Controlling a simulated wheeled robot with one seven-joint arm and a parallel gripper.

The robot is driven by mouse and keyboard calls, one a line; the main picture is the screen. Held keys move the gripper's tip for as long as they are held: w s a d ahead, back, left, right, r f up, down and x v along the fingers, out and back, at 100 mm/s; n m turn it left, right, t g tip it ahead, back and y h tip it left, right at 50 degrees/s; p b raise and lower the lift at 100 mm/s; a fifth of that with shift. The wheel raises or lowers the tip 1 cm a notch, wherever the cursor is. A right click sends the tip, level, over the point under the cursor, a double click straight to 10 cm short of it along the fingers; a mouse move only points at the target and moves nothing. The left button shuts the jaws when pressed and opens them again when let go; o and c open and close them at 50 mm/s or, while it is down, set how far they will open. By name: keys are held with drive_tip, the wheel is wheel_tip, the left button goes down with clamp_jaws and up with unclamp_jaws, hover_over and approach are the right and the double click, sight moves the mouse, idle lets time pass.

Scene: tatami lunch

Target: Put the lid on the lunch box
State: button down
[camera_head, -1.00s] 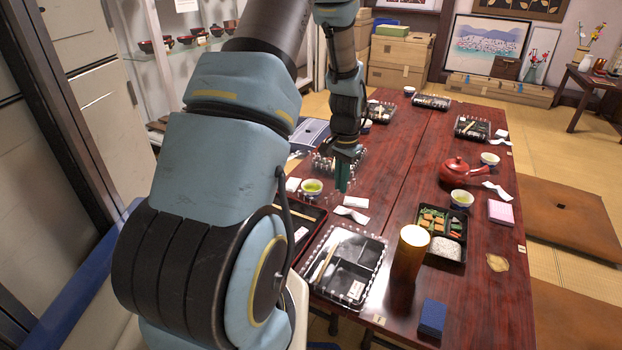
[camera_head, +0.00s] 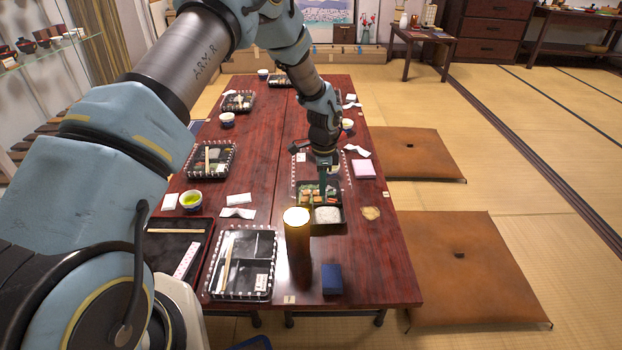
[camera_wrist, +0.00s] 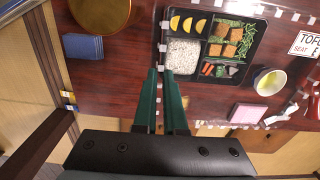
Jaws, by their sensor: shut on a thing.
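The open black lunch box (camera_head: 318,222) stands on the right part of the red-brown table, with white rice, greens and orange-brown pieces in its compartments. It also shows in the wrist view (camera_wrist: 197,70). My gripper (camera_head: 322,172) is shut on the clear lid (camera_head: 302,172), which has a white beaded rim and is hard to see. In the wrist view, my green fingers (camera_wrist: 160,73) point at the box's near left edge, and rim beads show around the box. The lid appears above the box and shifted toward its far side; its exact height cannot be told.
A tall brown cylinder (camera_head: 298,245) with a bright top stands close in front of the box. A blue block (camera_head: 332,279) and pink box (camera_head: 363,169) are nearby. A cup (camera_wrist: 270,81) stands beside the box. Closed lunch boxes (camera_head: 240,262) occupy the table's left half.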

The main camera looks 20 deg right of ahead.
drive_tip(key=shift+f+b, duration=2.75)
drive_tip(key=shift+f, duration=2.6)
drive_tip(key=shift+f+b, duration=0.5)
drive_tip(key=shift+f, duration=0.7)
drive_tip(key=shift+c, duration=1.8)
unclamp_jaws()
drive_tip(key=shift+r, duration=0.1)
wheel_tip(320, 180, up, 8)
drive_tip(key=p, duration=0.5)
